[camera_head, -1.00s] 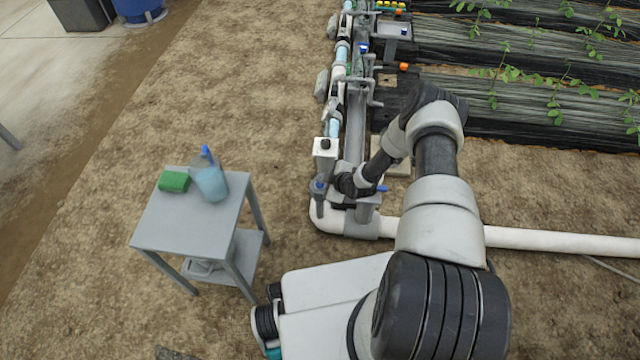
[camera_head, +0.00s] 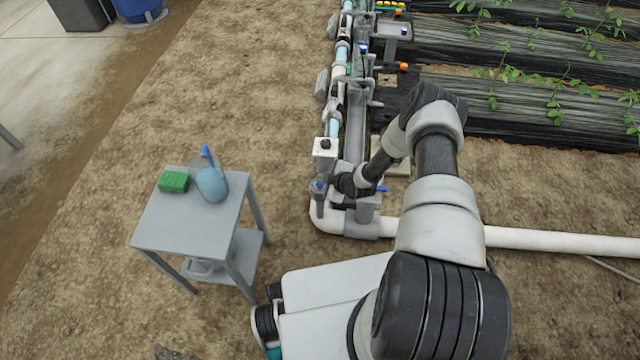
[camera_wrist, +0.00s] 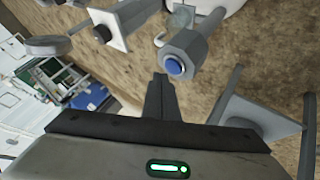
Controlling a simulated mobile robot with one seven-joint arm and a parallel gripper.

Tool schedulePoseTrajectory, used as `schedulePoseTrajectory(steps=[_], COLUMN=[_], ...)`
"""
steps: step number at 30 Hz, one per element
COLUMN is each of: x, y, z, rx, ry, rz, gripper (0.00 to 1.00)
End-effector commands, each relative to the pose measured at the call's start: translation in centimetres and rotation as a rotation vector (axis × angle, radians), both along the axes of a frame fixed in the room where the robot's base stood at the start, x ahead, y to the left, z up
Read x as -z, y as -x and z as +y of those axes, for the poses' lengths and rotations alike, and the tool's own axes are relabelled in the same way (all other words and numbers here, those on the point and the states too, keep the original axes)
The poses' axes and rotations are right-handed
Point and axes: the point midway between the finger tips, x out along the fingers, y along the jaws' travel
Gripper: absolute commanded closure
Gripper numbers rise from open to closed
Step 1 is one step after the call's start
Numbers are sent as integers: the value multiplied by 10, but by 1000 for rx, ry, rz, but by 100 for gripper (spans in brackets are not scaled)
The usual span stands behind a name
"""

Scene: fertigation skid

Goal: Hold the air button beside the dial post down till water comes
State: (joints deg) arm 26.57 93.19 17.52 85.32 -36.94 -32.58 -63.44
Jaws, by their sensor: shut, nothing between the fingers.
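In the wrist view a round blue button (camera_wrist: 173,67) tops a grey hexagonal post, just beyond my fingertips. A blue cap on a grey post (camera_head: 319,186) at the near end of the pipe line in the head view looks like the same part. My gripper (camera_wrist: 160,80) is shut and empty, its fingers pointing towards the button's post. A small gap seems to show between fingertips and button; contact cannot be told. A white square plate on a grey post (camera_wrist: 106,30) stands to the upper left, possibly the dial post; its dial face is not clear. No flowing water is visible.
Another grey post with a plate (camera_wrist: 247,110) stands close at right in the wrist view. A blue lever (camera_head: 382,188) and white pipe (camera_head: 560,240) lie near my wrist. A grey side table (camera_head: 180,235) holds a green sponge and a bottle. Bare soil lies left of the pipes.

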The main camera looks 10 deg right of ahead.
Motion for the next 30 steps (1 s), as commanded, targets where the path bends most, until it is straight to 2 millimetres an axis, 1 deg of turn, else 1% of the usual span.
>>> schedulePoseTrajectory(steps=[14,23,30], x=[0,8,9], y=[0,0,0], z=[0,0,0], rx=[0,-1,-1], ry=[0,0,1], rz=[0,1,0], gripper=[100,100,100])
